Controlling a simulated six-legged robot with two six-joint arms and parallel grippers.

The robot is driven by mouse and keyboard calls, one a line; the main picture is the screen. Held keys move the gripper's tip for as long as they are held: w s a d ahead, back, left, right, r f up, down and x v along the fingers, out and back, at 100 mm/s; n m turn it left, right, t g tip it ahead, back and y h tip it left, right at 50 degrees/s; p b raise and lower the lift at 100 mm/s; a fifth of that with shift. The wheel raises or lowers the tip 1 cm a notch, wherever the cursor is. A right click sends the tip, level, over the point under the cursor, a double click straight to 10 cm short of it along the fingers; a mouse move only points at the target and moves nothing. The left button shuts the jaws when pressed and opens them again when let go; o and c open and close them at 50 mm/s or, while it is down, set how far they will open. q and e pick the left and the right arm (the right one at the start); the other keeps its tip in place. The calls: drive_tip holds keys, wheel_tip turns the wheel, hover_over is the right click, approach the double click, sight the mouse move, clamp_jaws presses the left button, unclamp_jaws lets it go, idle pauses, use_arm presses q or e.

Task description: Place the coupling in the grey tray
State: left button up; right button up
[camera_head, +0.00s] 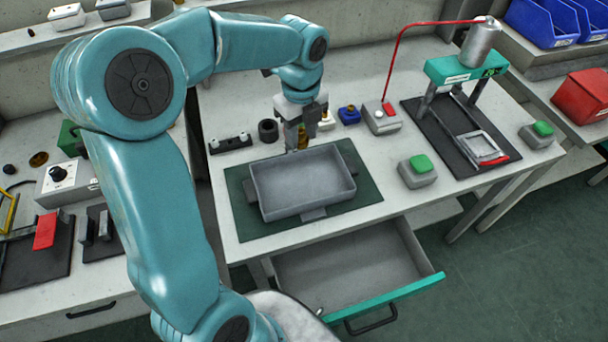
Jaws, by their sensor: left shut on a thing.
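My left gripper (300,124) comes down from above at the back edge of the grey tray. It is shut on a small brass-coloured piece, which I take to be the coupling (302,138); the fingers hide much of it. The piece appears upright, just behind or over the tray's back wall; I cannot tell its exact height. The grey tray (310,212) is empty and lies on a dark green mat (355,203). My right gripper is not in view.
Behind the tray are a black ring (268,131), a black holder (230,143) and a blue block (349,115). Right are a green-button box (417,171) and a green-topped press frame (465,66). An open drawer (350,265) juts out below the table front.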

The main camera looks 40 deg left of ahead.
sight(303, 139)
use_arm(q)
wheel_tip(303, 139, down, 11)
drive_tip(key=shift+s+r, duration=0.1)
drive_tip(key=shift+w+f, duration=0.2)
drive_tip(key=shift+f, duration=2.35)
drive_tip(key=shift+b, duration=0.3)
drive_tip(key=shift+f, duration=0.1)
drive_tip(key=o, duration=1.1)
drive_tip(key=shift+c, duration=0.2)
wheel_tip(303, 139, up, 12)
drive_tip(key=shift+f+p, duration=0.2)
drive_tip(key=shift+p, duration=0.1)
drive_tip(key=shift+r, duration=0.35)
